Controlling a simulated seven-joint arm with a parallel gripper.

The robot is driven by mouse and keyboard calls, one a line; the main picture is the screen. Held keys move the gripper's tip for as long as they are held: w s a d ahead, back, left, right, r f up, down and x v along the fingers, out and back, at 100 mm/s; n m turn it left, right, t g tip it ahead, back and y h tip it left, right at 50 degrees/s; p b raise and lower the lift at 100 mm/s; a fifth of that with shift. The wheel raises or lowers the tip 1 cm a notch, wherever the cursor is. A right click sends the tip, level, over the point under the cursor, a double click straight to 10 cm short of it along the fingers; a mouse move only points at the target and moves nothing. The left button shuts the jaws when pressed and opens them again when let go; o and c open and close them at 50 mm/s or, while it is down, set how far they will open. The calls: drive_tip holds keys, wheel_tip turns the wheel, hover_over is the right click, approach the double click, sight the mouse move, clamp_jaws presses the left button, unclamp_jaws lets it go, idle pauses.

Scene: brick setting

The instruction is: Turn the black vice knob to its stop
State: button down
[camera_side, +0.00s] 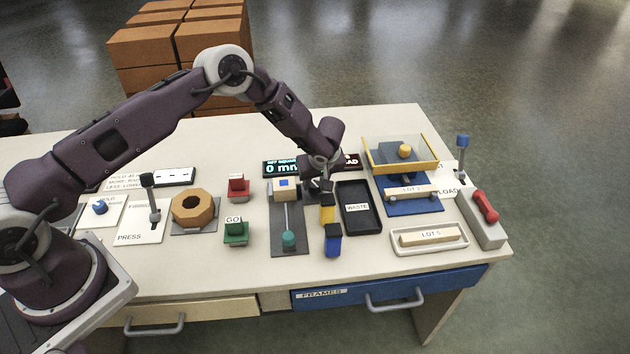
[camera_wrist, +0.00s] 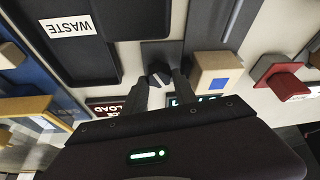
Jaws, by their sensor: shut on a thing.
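The black vice knob (camera_wrist: 159,72) sits between my fingertips in the wrist view, on a dark grey plate beside the wooden block (camera_wrist: 217,72) with a blue square. The block also shows in the side view (camera_side: 284,190), on the long grey base (camera_side: 290,246). My gripper (camera_wrist: 158,80) is shut on the knob, one finger on each side. In the side view my gripper (camera_side: 319,183) points down just right of the block, and the wrist and fingers mostly hide the knob. I cannot tell the knob's angle from a stop.
The black WASTE tray (camera_side: 375,224) stands close to the right of my gripper. Yellow and blue pieces (camera_side: 333,240) lie in front. A lit display (camera_side: 282,169) is behind. A red GO-style block (camera_side: 238,188) and green block (camera_side: 236,234) stand left.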

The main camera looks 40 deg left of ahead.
drive_tip(key=n, duration=0.2)
drive_tip(key=n+g, duration=0.1)
drive_tip(key=n, duration=0.1)
drive_tip(key=shift+n+g+y, duration=0.3)
drive_tip(key=shift+y, duration=0.1)
drive_tip(key=n+g, duration=0.1)
drive_tip(key=n, duration=0.2)
drive_tip(key=shift+n, duration=0.3)
drive_tip(key=shift+n+g, duration=0.3)
drive_tip(key=shift+g, duration=0.1)
drive_tip(key=c, duration=1.3)
unclamp_jaws()
drive_tip(key=shift+o, duration=0.2)
drive_tip(key=v, duration=0.5)
wheel_tip(320, 180, up, 7)
